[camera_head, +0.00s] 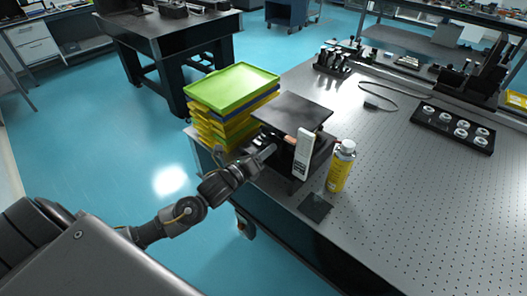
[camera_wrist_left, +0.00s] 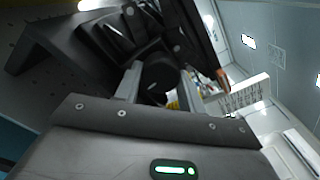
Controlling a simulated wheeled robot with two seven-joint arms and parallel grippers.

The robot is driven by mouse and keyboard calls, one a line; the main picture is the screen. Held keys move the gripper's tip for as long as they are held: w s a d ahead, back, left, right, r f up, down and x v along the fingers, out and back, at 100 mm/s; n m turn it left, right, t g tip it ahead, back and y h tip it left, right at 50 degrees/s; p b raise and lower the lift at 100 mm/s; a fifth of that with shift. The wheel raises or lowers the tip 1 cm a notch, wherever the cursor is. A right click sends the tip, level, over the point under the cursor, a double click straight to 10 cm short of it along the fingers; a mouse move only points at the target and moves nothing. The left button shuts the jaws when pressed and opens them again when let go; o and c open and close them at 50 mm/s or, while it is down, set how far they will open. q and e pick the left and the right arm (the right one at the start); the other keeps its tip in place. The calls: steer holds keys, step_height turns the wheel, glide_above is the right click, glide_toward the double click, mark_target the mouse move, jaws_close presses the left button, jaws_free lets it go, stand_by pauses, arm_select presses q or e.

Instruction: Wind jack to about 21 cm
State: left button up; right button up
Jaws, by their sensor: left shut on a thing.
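The jack is a black lab jack with a flat dark top plate (camera_head: 292,110), standing near the front edge of the perforated optical table (camera_head: 390,190). Its plate is raised above the body. My left gripper (camera_head: 266,152) reaches its left side from the lower left. In the left wrist view the fingers (camera_wrist_left: 160,84) are shut on a round dark knob (camera_wrist_left: 160,70) of the jack, one finger on each side. The dark jack body and plate (camera_wrist_left: 80,38) fill the upper left there. A white upright scale (camera_head: 303,154) stands against the jack's front right; its marks are unreadable.
A stack of yellow trays with a green top tray (camera_head: 232,88) stands close behind-left of the jack. A yellow bottle (camera_head: 341,166) stands right of it, and a small dark square pad (camera_head: 315,207) lies in front. A black holder with round parts (camera_head: 453,128) is further right.

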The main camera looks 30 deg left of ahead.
arm_select(q)
steer(key=shift+m, duration=0.9)
steer(key=o, duration=1)
steer(key=shift+b+v, duration=1.25)
steer(key=shift+v, duration=4.2)
